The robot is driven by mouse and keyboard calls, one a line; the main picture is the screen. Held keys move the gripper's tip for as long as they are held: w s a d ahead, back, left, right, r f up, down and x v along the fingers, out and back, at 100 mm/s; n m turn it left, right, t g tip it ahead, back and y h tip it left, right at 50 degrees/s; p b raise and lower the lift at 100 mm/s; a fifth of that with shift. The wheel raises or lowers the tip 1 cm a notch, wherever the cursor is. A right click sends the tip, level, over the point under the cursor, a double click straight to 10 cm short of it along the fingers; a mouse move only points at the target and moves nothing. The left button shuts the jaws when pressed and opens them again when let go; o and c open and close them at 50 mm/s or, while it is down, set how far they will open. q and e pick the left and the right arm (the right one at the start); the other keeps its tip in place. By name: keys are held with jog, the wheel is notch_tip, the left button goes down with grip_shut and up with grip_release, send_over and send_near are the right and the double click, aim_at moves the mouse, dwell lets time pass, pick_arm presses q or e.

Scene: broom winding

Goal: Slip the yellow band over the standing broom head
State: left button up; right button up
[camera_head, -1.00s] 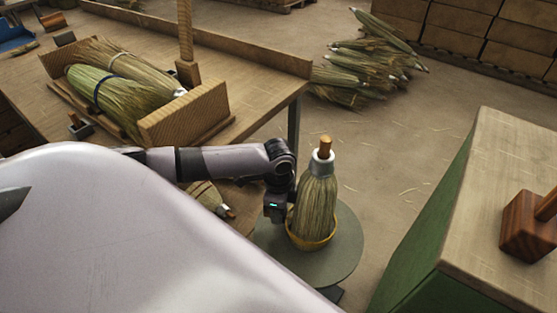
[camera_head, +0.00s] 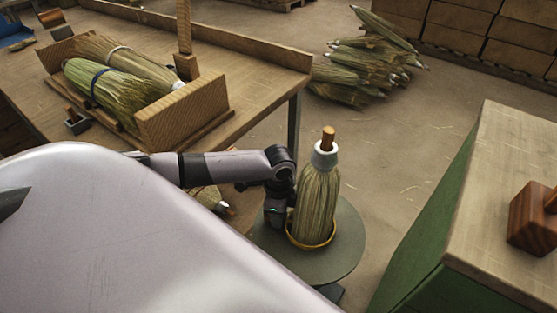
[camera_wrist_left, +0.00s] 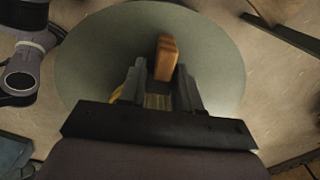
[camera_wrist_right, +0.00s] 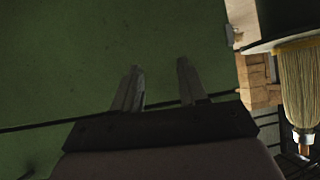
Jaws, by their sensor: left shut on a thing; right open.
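The broom head (camera_head: 317,205) stands upright on a round grey-green turntable (camera_head: 344,262). It has a white collar and a wooden stub on top. The yellow band (camera_head: 312,246) lies around the bottom of the straw, close to the turntable. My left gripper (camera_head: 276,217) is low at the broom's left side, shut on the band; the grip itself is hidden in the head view. The left wrist view shows its fingers (camera_wrist_left: 158,88) with a brown wooden piece between or beyond them. My right gripper (camera_wrist_right: 158,78) is open and empty, facing a green surface.
A workbench (camera_head: 235,108) with a wooden tray (camera_head: 186,118) of finished brooms stands at the left. A green-sided cabinet (camera_head: 505,215) stands at the right, near the turntable.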

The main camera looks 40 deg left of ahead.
pick_arm(q)
jog(key=o, duration=1.1)
jog(key=shift+o, duration=0.2)
notch_tip(320, 180, up, 7)
jog(key=shift+r+p, duration=0.1)
jog(key=shift+p, duration=0.6)
jog(key=shift+s, duration=0.1)
